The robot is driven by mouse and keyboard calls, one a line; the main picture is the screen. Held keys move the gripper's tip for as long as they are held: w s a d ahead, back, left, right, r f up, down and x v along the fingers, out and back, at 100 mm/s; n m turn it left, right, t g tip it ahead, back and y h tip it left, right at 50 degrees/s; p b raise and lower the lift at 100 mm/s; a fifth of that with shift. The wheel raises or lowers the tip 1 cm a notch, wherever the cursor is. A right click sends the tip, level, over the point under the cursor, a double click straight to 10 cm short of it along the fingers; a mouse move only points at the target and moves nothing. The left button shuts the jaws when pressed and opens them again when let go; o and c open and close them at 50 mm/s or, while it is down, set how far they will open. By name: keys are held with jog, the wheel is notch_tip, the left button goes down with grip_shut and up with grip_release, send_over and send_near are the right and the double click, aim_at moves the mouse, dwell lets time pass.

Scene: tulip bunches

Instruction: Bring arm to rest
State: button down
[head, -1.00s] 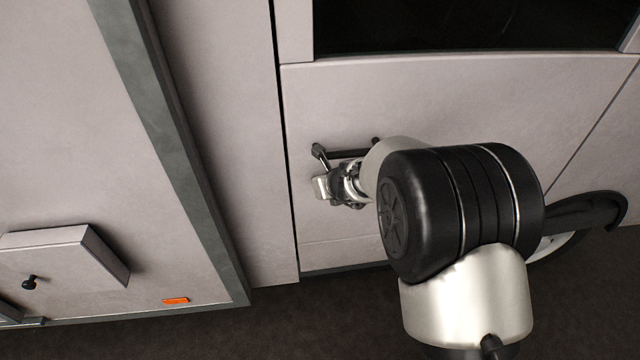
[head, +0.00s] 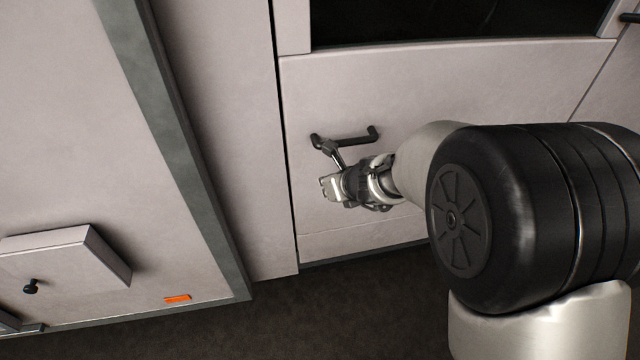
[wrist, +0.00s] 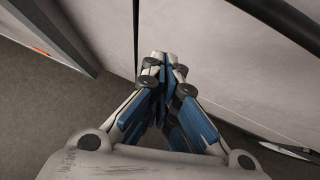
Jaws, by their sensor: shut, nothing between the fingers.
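My gripper (head: 332,152) is in front of a pale panel in the head view, close to a dark bar handle (head: 358,140). I cannot tell whether it touches the handle. In the wrist view, my gripper (wrist: 160,58) has its blue-and-grey fingers drawn together at the tips with nothing between them.
The pale panel (head: 460,90) stands below a dark glass opening (head: 450,18). A grey-edged pale panel (head: 70,140) at the left carries a box-like part with a dark knob (head: 31,286) and a small orange mark (head: 177,299). Dark floor (head: 330,315) lies below.

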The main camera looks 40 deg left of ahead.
jog(key=s+d+r+n, duration=0.2)
jog(key=d+r+n, duration=0.3)
jog(key=d+r, duration=0.35)
jog(key=s+d+r+n, duration=0.3)
jog(key=d+r+n, duration=0.35)
jog(key=d, duration=0.25)
jog(key=s+d+n+h, duration=0.4)
jog(key=s+d+n, duration=0.2)
jog(key=d, duration=0.9)
jog(key=s+d+n+h, duration=0.4)
jog(key=s+d, duration=0.6)
jog(key=d, duration=0.5)
jog(key=shift+s+n+t, duration=0.2)
jog(key=shift+n+t, duration=0.2)
jog(key=shift+n, duration=0.55)
